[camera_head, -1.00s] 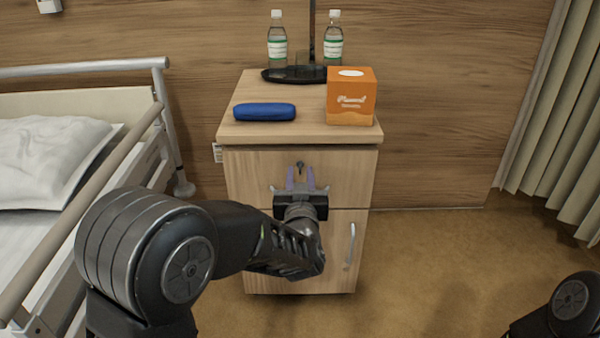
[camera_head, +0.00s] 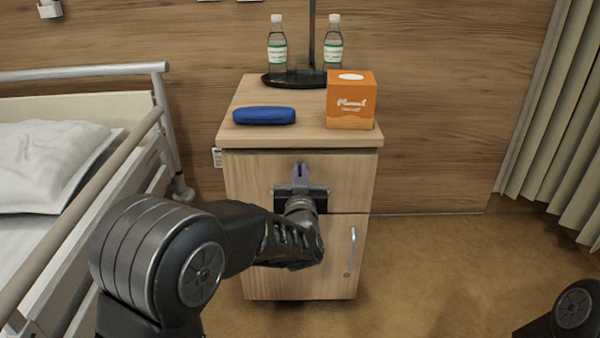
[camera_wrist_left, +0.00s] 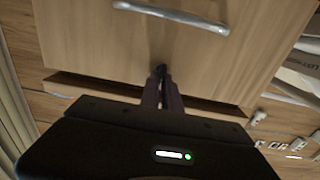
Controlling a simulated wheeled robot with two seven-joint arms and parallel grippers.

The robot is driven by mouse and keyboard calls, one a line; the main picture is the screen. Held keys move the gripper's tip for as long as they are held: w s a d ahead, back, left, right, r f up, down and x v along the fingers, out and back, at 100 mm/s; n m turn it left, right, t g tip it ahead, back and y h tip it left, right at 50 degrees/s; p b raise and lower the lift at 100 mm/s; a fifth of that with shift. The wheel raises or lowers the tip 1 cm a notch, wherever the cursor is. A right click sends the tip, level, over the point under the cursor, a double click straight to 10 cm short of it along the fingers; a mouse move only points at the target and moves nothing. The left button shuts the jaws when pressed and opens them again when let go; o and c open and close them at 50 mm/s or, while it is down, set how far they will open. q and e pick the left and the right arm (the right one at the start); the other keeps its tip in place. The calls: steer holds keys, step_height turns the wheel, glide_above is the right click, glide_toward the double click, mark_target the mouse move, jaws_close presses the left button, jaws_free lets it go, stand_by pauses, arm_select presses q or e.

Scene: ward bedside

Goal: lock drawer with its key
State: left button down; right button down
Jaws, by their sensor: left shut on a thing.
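The bedside cabinet has a pale wood drawer front (camera_head: 345,175) that looks closed. My left gripper (camera_head: 301,168) is in front of the upper middle of the drawer, at the lock, and its fingers are shut on the key. In the left wrist view the fingertips (camera_wrist_left: 162,80) meet around a small dark piece, the key (camera_wrist_left: 160,69), against the drawer front. The lock face is hidden behind the fingers, so the key's turn cannot be told. My right gripper is out of view.
On the cabinet top (camera_head: 245,95) are a blue case (camera_head: 264,116), an orange tissue box (camera_head: 351,101) and two bottles (camera_head: 277,45) by a dark stand. Below is a door with a metal handle (camera_head: 351,250).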

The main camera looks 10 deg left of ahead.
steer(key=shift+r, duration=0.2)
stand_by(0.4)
arm_select(q)
steer(key=shift+w+d+f+m+p, duration=0.1)
steer(key=shift+d+f+m+p, duration=0.1)
steer(key=shift+m+p, duration=2.65)
steer(key=shift+d+f+m+p, duration=0.15)
steer(key=shift+f+m+p, duration=0.05)
steer(key=shift+m+p, duration=2.65)
steer(key=shift+w+d+f+m+p, duration=0.1)
steer(key=shift+d+f+m+p, duration=0.1)
steer(key=shift+m+p, duration=2.65)
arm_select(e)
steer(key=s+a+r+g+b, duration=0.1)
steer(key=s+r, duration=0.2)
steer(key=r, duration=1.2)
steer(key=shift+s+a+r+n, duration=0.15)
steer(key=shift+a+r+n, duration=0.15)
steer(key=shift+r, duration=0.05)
arm_select(q)
steer(key=shift+m, duration=0.55)
steer(key=c, duration=1.6)
jaws_free()
